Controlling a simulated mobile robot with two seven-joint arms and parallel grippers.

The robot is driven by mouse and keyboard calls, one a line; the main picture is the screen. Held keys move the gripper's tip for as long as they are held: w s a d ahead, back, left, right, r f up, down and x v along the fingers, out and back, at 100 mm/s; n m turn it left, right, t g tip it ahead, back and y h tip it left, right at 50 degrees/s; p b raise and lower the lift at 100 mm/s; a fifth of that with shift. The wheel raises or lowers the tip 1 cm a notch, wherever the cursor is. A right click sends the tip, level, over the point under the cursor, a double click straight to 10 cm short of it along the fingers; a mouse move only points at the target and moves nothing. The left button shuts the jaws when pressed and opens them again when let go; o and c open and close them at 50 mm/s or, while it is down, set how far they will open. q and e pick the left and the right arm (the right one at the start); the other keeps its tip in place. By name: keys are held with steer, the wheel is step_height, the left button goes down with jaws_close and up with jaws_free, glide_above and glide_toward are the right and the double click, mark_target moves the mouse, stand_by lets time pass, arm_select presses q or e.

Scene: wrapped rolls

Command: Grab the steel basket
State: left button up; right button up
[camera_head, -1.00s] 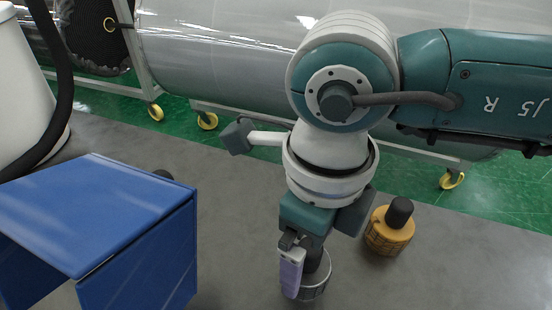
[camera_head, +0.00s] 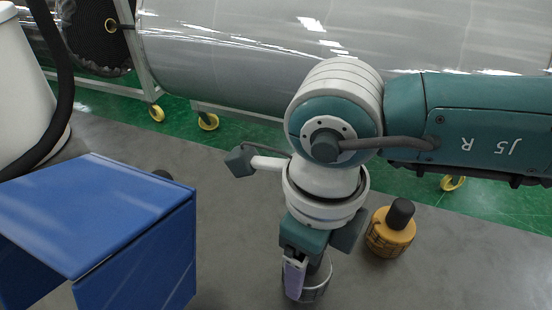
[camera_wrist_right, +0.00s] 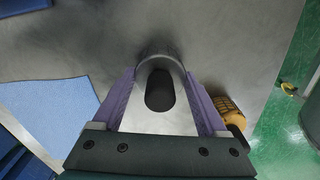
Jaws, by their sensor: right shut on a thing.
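The steel basket (camera_head: 317,288) is a grey, round, drum-like thing with a black top piece, standing on the grey surface at the bottom of the head view. It also shows in the right wrist view (camera_wrist_right: 160,62), with its dark top (camera_wrist_right: 160,92) between the fingers. My right gripper (camera_head: 297,290) points down at it, and its purple fingers (camera_wrist_right: 160,82) lie along both sides of it, shut on it. The gripper covers part of the basket in the head view. My left gripper is not in view.
A yellow drum with a black top (camera_head: 390,230) stands close to the right of the basket. A blue box-like stand (camera_head: 110,220) is at the left. Large wrapped rolls (camera_head: 220,60) on wheeled frames stand behind. The grey surface between stand and basket is clear.

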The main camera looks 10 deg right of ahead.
steer(key=c, duration=0.4)
steer(key=shift+r, duration=0.1)
